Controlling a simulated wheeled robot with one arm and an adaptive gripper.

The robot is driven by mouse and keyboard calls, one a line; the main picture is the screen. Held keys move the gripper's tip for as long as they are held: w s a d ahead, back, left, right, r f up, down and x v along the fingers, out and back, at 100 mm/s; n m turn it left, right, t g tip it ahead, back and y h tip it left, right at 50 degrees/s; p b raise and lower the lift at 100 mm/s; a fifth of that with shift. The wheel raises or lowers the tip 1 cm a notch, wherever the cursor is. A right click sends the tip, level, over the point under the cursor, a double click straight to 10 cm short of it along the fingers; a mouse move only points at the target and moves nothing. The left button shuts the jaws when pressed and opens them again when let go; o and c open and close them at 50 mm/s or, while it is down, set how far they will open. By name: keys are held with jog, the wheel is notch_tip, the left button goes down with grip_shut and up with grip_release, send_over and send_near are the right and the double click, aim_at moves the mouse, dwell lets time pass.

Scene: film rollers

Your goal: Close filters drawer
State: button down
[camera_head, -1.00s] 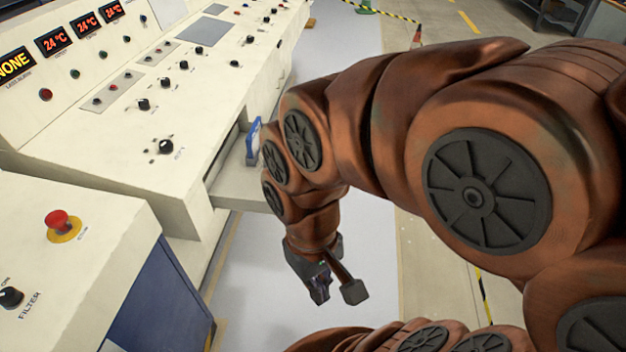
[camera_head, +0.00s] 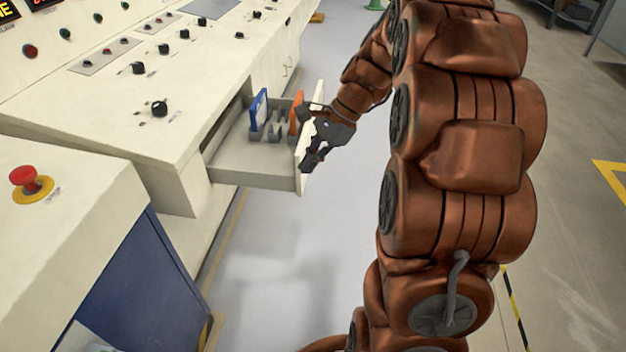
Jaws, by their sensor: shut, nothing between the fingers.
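The filters drawer (camera_head: 252,176) stands pulled out from the cream control console. Its white front panel (camera_head: 303,158) faces right. A blue filter (camera_head: 259,110) and an orange filter (camera_head: 296,113) stand upright in the grey holder inside it. My gripper (camera_head: 312,160) is shut and empty, at the outer face of the drawer's front panel. It overlaps the panel in the picture; I cannot tell whether it touches. My copper-coloured arm comes in from the right.
A nearer cabinet with a red emergency button (camera_head: 24,177) and a blue side (camera_head: 135,285) stands at the lower left. The pale floor (camera_head: 270,270) below the drawer is clear.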

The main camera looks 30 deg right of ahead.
jog(key=w+d+f+m+t+b, duration=0.2)
jog(key=w+d+f+m+b, duration=0.15)
jog(key=d, duration=0.55)
jog(key=w+d+f+m+t+b, duration=0.25)
jog(key=d+f+m, duration=0.25)
jog(key=d, duration=0.4)
jog(key=b, duration=0.2)
send_near(304, 177)
notch_tip(304, 177, down, 3)
jog(key=w, duration=0.1)
jog(key=a, duration=0.1)
jog(key=w, duration=0.1)
jog(key=shift+w+a+f+y, duration=0.25)
jog(key=shift+w+f+y, duration=0.05)
jog(key=shift+w, duration=0.1)
jog(key=shift+w+a+r+b, duration=0.1)
jog(key=shift+w+a+b, duration=0.2)
jog(key=shift+w+a, duration=0.2)
